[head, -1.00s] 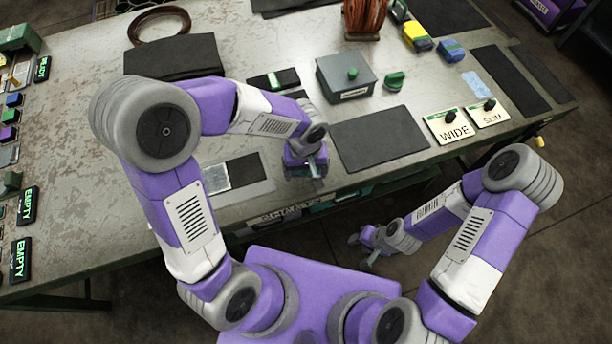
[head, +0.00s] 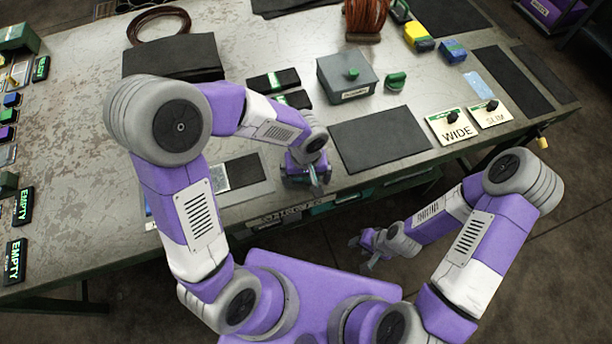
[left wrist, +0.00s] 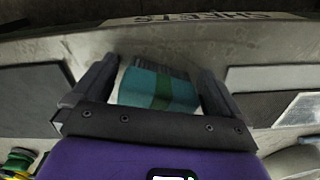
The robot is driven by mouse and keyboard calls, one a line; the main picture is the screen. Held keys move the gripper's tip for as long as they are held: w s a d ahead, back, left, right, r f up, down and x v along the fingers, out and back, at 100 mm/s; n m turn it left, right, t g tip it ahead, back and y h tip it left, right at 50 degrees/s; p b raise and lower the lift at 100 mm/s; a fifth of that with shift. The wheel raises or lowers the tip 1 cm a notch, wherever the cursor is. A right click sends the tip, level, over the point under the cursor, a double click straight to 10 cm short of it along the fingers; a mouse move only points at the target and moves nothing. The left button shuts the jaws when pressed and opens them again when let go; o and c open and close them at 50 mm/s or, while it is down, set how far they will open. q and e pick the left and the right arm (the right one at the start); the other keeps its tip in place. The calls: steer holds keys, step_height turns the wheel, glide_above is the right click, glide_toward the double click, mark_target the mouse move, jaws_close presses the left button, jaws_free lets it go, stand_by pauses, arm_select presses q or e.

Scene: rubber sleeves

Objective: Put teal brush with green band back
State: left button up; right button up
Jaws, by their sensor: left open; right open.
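The teal brush with a green band (left wrist: 158,88) lies on the bench in the left wrist view, near the front edge. My left gripper (left wrist: 155,85) is open, with one finger on each side of the brush. Small gaps show between the fingers and the brush, and I cannot tell whether either touches.
A grey lidded box (head: 346,78) stands behind my left gripper. A dark mat (head: 380,138) lies right of it, with WIDE (head: 455,128) and SLIM (head: 489,112) plates beyond. A pale plate (head: 216,176) lies to the left.

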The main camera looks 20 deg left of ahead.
arm_select(q)
steer(key=shift+r, duration=0.15)
step_height(320, 180, up, 12)
steer(key=p, duration=0.4)
arm_select(e)
step_height(320, 180, up, 4)
steer(key=shift+r, duration=0.15)
arm_select(q)
steer(key=shift+s, duration=0.1)
arm_select(e)
steer(key=shift+s, duration=0.1)
